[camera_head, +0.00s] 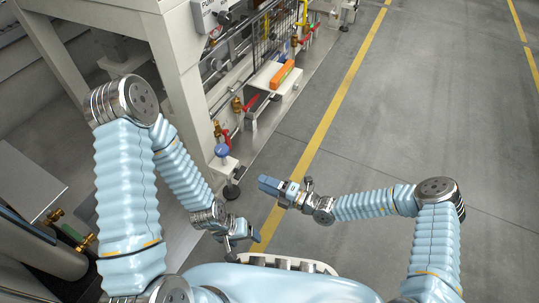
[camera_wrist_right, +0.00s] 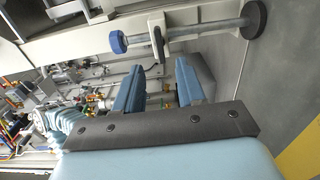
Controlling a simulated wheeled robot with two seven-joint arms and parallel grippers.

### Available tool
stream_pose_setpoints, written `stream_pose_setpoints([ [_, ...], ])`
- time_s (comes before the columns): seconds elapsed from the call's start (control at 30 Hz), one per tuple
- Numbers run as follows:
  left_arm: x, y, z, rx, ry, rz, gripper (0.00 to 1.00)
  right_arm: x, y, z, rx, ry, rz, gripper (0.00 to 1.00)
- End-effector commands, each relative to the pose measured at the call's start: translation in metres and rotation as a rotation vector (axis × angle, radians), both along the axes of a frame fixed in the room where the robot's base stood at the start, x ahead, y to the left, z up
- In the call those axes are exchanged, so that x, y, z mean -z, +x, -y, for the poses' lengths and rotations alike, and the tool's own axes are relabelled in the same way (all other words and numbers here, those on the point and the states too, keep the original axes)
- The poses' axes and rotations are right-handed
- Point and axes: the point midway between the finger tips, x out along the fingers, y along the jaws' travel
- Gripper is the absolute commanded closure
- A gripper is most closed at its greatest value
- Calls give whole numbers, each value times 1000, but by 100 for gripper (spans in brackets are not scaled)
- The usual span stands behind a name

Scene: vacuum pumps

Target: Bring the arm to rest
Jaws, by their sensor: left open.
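My left gripper (camera_head: 245,243) is low in the middle of the head view, open, with nothing seen in it. It hangs beside the machine frame, just in front of my own body. My right gripper (camera_head: 270,186) is a little higher and further right, over the floor near the yellow line. In the right wrist view, the two blue-padded fingers of the right gripper (camera_wrist_right: 160,80) stand apart with nothing held between them. Both arms are bent at the elbow.
The pump machine's beige frame (camera_head: 170,45) fills the left side. A levelling foot with a blue knob (camera_head: 222,151) stands near both grippers; it also shows in the right wrist view (camera_wrist_right: 118,42). An orange block (camera_head: 282,74) lies on a ledge. The grey floor (camera_head: 440,110) at right is clear.

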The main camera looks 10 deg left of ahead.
Motion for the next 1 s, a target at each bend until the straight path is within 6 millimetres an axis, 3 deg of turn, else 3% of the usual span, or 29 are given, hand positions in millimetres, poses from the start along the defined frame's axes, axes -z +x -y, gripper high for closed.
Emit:
stream_pose_setpoints([
  [0.23,0,-1,0,3,-1,-5,25,1,-5,-1,-21,-21,20,61],
  [0.37,-2,-1,0,3,-2,-4,25,17,-50,-3,-229,-233,227,61],
  [0.47,-3,-1,0,3,-1,-4,25,49,-108,25,-565,-539,610,61],
  [0.5,-2,-1,0,3,-1,-4,25,61,-130,45,-725,-647,807,61],
  [0.6,-1,-1,0,3,-1,-5,25,78,-165,101,-1099,-798,1299,61],
  [0.7,0,-1,0,3,-2,-5,25,77,-176,147,-1398,-845,1734,61],
  [0.87,0,-1,0,3,-1,-5,25,54,-176,193,-1762,-778,2362,61],
  [0.9,0,-1,0,3,-1,-5,25,45,-175,199,1767,714,-2423,61],
  [0.93,-6,-1,0,3,-1,-5,25,34,-174,201,1710,656,-2379,61],
  [1.0,-39,-2,1,6,-2,-6,25,5,-175,199,1727,670,-2399,61],
])
